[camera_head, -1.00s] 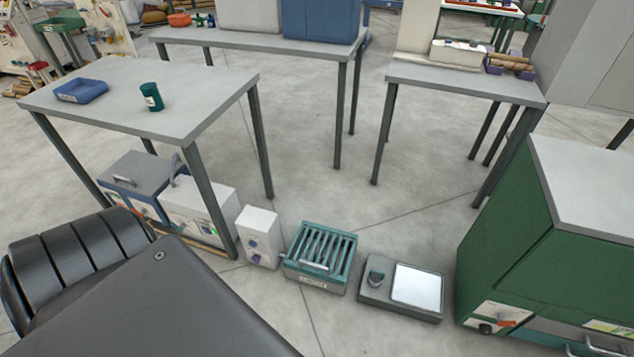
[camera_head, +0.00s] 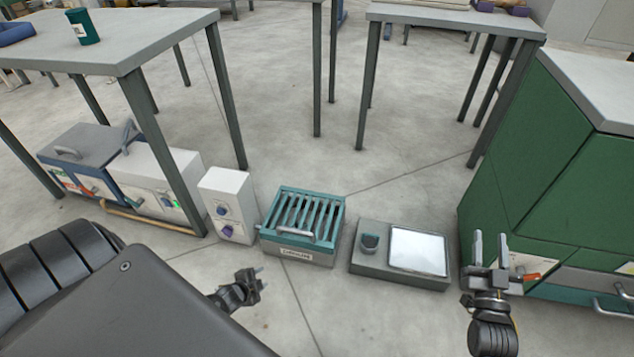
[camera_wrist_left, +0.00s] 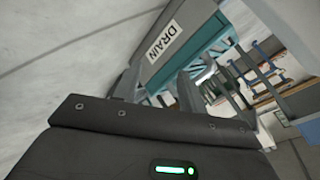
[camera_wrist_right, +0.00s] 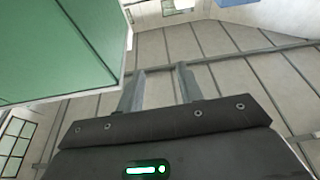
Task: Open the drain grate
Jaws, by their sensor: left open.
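The drain is a low grey box (camera_head: 297,255) with a teal slatted grate (camera_head: 303,211) flat on top and a white label on its front. A light grey bar handle (camera_head: 296,233) lies along the grate's front edge. My left gripper (camera_head: 257,277) is open and empty, in front of the box near its left corner. In the left wrist view the grey drain box (camera_wrist_left: 197,22) and the grate (camera_wrist_left: 212,38) show beyond my fingers, apart from them. My right gripper (camera_head: 490,250) is open and empty, its fingers upward beside the green cabinet (camera_head: 560,170).
A grey unit with a bright square plate (camera_head: 418,250) stands right of the drain. A white box with knobs (camera_head: 228,204) stands at its left. Tables stand behind. The floor (camera_head: 330,310) in front of the drain is clear.

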